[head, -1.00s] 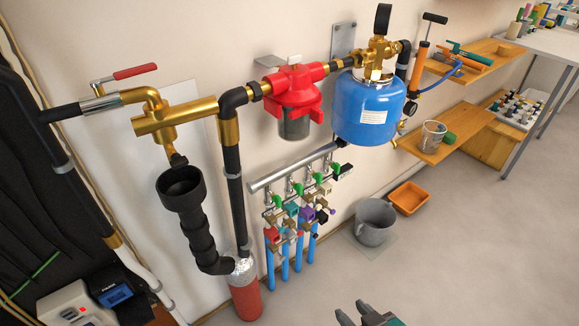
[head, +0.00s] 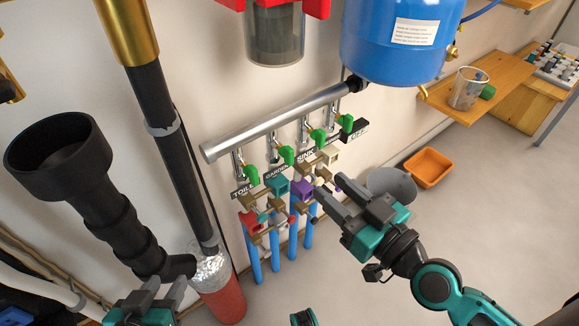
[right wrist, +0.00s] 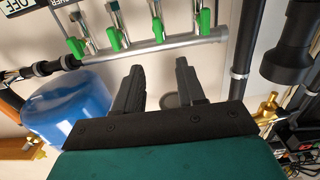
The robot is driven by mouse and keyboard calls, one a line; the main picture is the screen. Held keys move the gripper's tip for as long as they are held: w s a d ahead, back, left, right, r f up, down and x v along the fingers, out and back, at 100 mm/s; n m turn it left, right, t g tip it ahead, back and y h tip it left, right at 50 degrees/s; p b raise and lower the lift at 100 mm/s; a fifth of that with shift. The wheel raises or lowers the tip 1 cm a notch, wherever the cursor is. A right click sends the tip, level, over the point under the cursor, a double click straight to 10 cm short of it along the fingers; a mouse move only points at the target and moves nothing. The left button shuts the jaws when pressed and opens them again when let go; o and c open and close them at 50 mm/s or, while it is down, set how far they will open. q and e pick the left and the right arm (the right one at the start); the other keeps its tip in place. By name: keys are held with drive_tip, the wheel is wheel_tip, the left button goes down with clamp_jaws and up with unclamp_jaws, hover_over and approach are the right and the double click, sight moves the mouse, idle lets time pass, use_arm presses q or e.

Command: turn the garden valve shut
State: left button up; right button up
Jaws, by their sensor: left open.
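The garden valve (head: 286,155) has a green handle and hangs below the silver manifold pipe (head: 225,145), second from the left, above the "GARDEN" label (head: 277,171). In the upside-down right wrist view, a green handle second from the right (right wrist: 158,30) appears to be the same valve. My right gripper (head: 326,185) is open and empty, to the right of and below the garden handle and apart from it; its spread fingers also show in the right wrist view (right wrist: 157,68).
Similar green valves flank it: toilet (head: 250,175) left, sink (head: 317,136) and another (head: 346,122) right. Coloured fittings (head: 300,188) and blue pipes crowd below. A black funnel pipe (head: 110,215) stands left, a blue tank (head: 395,45) upper right. Floor at right is open.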

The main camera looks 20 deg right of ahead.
sight(292, 152)
drive_tip(key=p+x, duration=0.2)
drive_tip(key=x, duration=1.1)
drive_tip(key=shift+s, duration=0.1)
drive_tip(key=shift+c, duration=0.3)
clamp_jaws()
